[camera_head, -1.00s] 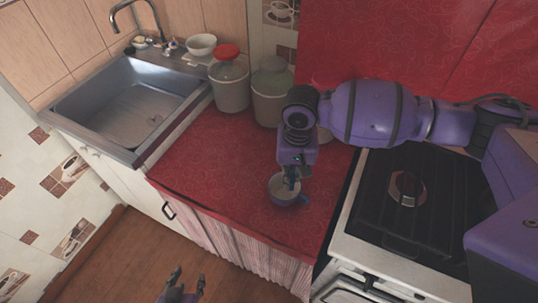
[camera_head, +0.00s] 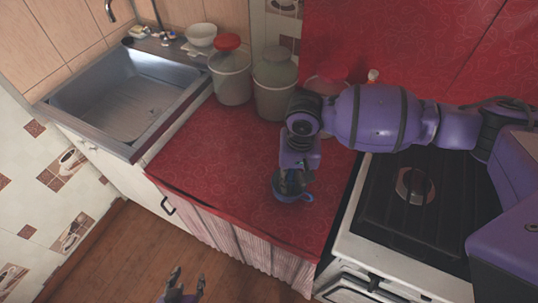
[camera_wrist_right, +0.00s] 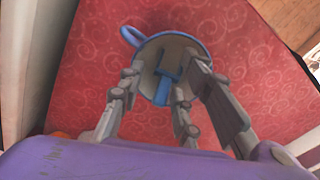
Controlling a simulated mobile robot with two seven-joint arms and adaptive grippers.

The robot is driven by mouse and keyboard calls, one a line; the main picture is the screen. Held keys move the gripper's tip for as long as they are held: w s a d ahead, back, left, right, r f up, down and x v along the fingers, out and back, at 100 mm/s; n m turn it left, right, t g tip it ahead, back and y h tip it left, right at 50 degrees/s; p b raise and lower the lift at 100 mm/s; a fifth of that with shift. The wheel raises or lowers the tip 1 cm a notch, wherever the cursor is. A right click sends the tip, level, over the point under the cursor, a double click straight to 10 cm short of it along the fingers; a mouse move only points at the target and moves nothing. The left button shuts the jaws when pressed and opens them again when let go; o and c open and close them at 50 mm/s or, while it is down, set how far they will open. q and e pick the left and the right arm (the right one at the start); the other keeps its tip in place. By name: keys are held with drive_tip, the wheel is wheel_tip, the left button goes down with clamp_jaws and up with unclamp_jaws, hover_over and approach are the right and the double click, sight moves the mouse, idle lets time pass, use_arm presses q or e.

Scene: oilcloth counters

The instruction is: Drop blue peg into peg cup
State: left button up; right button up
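The blue peg cup (camera_head: 291,196) stands on the red counter, near its front edge. It also shows in the right wrist view, with its blue handle (camera_wrist_right: 130,36) at upper left and a pale inside. The blue peg (camera_wrist_right: 166,86) appears to be inside the cup, tilted against the inner wall. My right gripper (camera_wrist_right: 160,75) is over the cup with its fingers spread on both sides of the peg, with a visible gap at the left. In the head view this gripper hides part of the cup. My left gripper (camera_head: 186,279) is open and empty, low over the floor.
A sink (camera_head: 128,100) is at the left. Lidded canisters (camera_head: 231,75) (camera_head: 274,85) and a white bowl (camera_head: 201,36) stand at the back. The stove (camera_head: 424,200) is at the right. The counter left of the cup is clear.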

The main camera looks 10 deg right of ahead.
wheel_tip(320, 180, up, 12)
idle(0.6)
drive_tip(key=shift+s+f, duration=0.1)
drive_tip(key=shift+s, duration=0.05)
